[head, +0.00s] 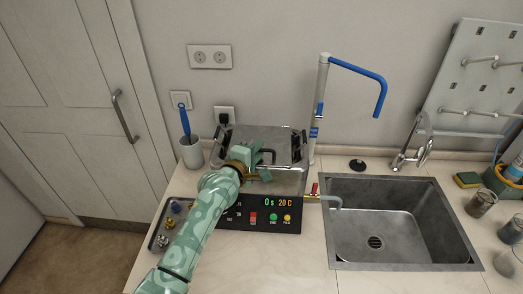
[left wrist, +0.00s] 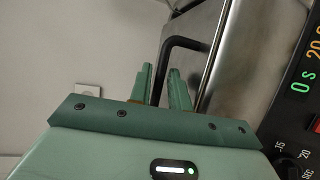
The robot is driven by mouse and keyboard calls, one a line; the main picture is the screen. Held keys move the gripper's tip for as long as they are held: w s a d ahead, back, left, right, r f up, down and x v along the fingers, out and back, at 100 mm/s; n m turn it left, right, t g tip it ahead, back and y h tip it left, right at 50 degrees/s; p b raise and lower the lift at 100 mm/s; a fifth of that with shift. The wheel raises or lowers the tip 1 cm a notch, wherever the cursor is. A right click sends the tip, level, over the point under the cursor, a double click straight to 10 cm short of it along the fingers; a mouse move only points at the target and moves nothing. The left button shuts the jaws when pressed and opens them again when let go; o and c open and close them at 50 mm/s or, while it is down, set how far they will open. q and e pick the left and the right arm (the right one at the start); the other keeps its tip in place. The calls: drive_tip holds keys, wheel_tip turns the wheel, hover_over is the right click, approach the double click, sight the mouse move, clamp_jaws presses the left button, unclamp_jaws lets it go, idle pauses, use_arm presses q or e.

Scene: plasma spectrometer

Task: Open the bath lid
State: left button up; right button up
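The bath is a steel box with a metal lid (head: 240,134), which lies closed at the back of the counter. A black bar handle (head: 271,153) sits at the lid's front; it also shows in the left wrist view (left wrist: 187,43). My left gripper (head: 262,164) is at this handle, partly covering the bath's front. In the left wrist view its two fingers (left wrist: 161,75) stand apart, with one leg of the handle appearing between them. A gap shows, so I see no firm grip. My right gripper is out of view.
The black control panel (head: 262,213) reads 0 s and 20 C. A cup with a blue-handled brush (head: 191,153) stands left of the bath. A tray (head: 160,225) of fittings is front left. A tall blue-tipped pipe (head: 321,105), small tap (head: 328,198) and sink (head: 400,215) are right.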

use_arm(q)
drive_tip(key=shift+x, duration=1.3)
